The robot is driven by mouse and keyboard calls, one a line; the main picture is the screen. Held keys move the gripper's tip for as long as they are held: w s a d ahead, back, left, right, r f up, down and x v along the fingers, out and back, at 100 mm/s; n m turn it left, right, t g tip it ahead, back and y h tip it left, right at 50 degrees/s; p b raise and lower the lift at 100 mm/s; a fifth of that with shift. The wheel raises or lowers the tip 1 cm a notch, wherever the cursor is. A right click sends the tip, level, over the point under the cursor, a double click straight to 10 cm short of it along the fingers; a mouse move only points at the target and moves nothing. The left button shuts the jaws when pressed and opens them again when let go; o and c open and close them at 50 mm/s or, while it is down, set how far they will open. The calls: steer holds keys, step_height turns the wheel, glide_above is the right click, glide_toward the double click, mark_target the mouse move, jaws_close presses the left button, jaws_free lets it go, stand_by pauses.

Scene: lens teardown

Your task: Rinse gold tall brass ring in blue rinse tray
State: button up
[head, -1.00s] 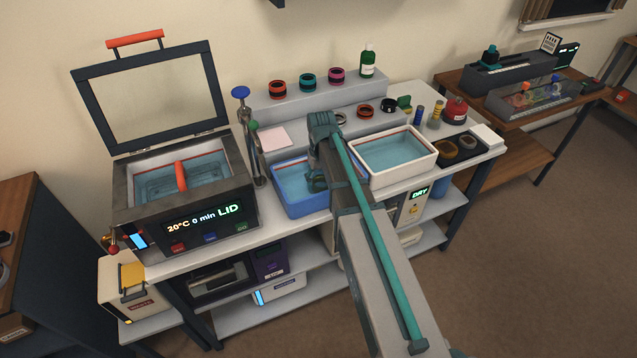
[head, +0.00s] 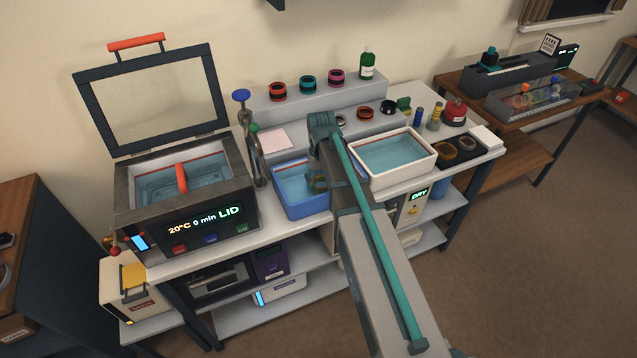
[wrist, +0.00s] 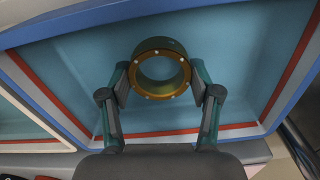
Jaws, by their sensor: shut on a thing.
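The gold brass ring (wrist: 160,92) is held between the two fingers of my gripper (wrist: 159,78), which is shut on its sides. In the wrist view the ring's round opening faces the camera, with small pale dots on its rim. Behind it lies the blue rinse tray (wrist: 291,93), with pale blue water and a red line around its inner wall. In the head view my gripper (head: 319,183) is at the right part of the blue rinse tray (head: 302,208), partly hidden by my arm. I cannot tell whether the ring touches the water.
A white tray (head: 397,180) of water stands right of the blue tray. An open-lidded cleaning tank (head: 205,221) is at the left, with a tap (head: 257,160) between. Several coloured rings stand on the stepped shelf (head: 350,94) behind.

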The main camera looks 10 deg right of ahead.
step_height(320, 180, up, 9)
steer(key=p, duration=0.5)
steer(key=shift+r, duration=0.15)
stand_by(0.4)
stand_by(1.2)
